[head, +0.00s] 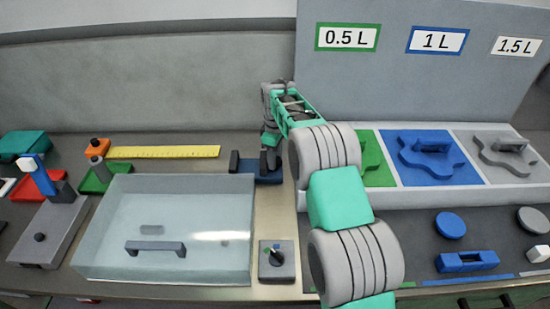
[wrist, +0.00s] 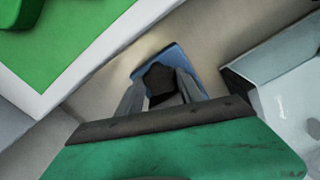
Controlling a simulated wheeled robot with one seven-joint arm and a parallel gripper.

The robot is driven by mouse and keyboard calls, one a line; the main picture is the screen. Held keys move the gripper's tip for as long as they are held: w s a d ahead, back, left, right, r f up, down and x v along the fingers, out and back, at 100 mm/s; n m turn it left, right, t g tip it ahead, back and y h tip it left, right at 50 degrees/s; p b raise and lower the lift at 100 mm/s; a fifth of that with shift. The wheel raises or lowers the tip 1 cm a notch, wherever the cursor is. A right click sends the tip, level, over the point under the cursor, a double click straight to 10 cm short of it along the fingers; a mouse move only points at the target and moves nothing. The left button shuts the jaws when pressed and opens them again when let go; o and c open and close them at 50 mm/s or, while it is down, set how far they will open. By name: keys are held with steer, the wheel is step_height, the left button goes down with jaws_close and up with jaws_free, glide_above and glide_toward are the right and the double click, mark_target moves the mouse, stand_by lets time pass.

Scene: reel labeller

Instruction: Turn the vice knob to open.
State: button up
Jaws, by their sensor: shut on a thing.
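The vice has a blue base (head: 262,177), standing behind the right end of the clear-covered box. A dark upright block (head: 234,162) stands at its left end. My gripper (head: 270,158) comes down over the right part of the vice and hides the knob in the head view. In the wrist view, the blue base (wrist: 177,55) shows beyond my gripper (wrist: 161,84). Its two grey fingers are shut on a black knob (wrist: 158,80), one finger on each side. How far the knob is turned cannot be told.
A clear-covered box (head: 190,215) with a grey handle stands in front and left. A small grey switch block (head: 278,262) is at the front. A yellow ruler (head: 165,152) lies behind. Green, blue (head: 440,172) and grey trays stand right, below an upright labelled panel (head: 400,80).

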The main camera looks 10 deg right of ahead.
steer(key=shift+r, duration=0.1)
stand_by(0.3)
steer(key=o, duration=1.1)
step_height(320, 180, up, 8)
steer(key=shift+f+b, duration=0.1)
steer(key=shift+b, duration=0.5)
